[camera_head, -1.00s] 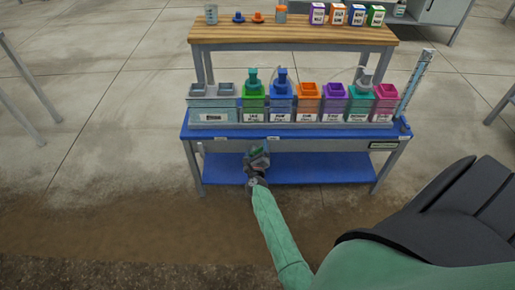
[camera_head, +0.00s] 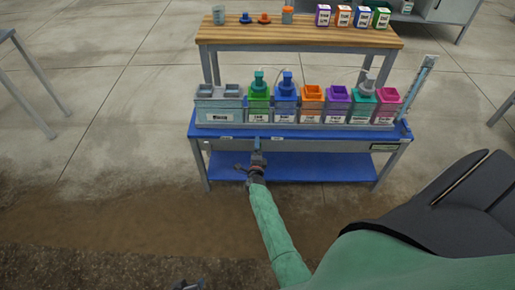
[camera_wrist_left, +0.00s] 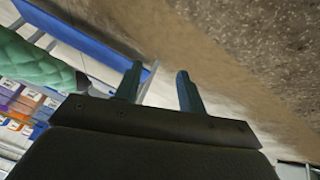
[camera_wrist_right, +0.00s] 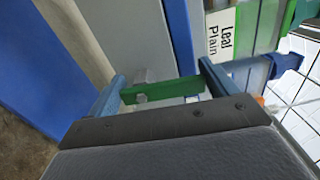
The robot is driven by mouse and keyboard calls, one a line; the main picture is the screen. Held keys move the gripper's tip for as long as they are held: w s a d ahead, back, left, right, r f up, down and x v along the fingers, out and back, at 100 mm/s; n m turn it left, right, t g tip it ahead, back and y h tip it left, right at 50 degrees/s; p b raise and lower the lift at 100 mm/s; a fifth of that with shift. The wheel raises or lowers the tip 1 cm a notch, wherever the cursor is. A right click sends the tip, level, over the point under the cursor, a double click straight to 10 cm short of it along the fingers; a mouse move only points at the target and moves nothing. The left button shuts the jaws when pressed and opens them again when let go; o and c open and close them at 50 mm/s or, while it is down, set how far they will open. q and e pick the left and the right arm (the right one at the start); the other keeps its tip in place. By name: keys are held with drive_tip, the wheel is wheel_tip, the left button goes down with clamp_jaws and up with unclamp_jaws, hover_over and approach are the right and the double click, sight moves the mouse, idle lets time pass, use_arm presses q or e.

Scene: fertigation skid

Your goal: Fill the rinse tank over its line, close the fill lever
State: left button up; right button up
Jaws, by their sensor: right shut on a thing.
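The rinse tank (camera_head: 219,117) is the wide grey-blue tank with a white label at the left end of the tank row. I cannot make out its line or water level. My right gripper (camera_head: 258,151) is at the front edge of the blue bench, below the green tank. In the right wrist view its fingers (camera_wrist_right: 160,88) are shut on a green lever bar (camera_wrist_right: 165,90), which runs across between them beside a grey metal stub. My left gripper (camera_wrist_left: 157,85) is open and empty in the left wrist view, over the floor, away from the bench.
A green tank (camera_head: 258,117), a blue tank (camera_head: 285,117) and several other coloured tanks stand right of the rinse tank. A wooden shelf (camera_head: 300,37) behind holds small boxes and caps. A tall scaled tube (camera_head: 420,85) leans at the right end. Floor in front is clear.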

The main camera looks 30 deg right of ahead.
use_arm(q)
drive_tip(key=shift+s+a+r, duration=0.1)
drive_tip(key=shift+s+r, duration=0.05)
drive_tip(key=shift+r, duration=0.8)
use_arm(e)
drive_tip(key=shift+a+f+n, duration=0.1)
drive_tip(key=shift+a+n, duration=0.05)
drive_tip(key=shift+n, duration=0.25)
drive_tip(key=o, duration=1.2)
use_arm(q)
wheel_tip(320, 180, up, 7)
drive_tip(key=s+a+g+p, duration=0.1)
drive_tip(key=p, duration=0.1)
use_arm(e)
drive_tip(key=shift+o, duration=0.2)
drive_tip(key=v, duration=0.7)
drive_tip(key=shift+s+a, duration=0.2)
drive_tip(key=shift+s, duration=0.15)
use_arm(q)
drive_tip(key=shift+a, duration=0.1)
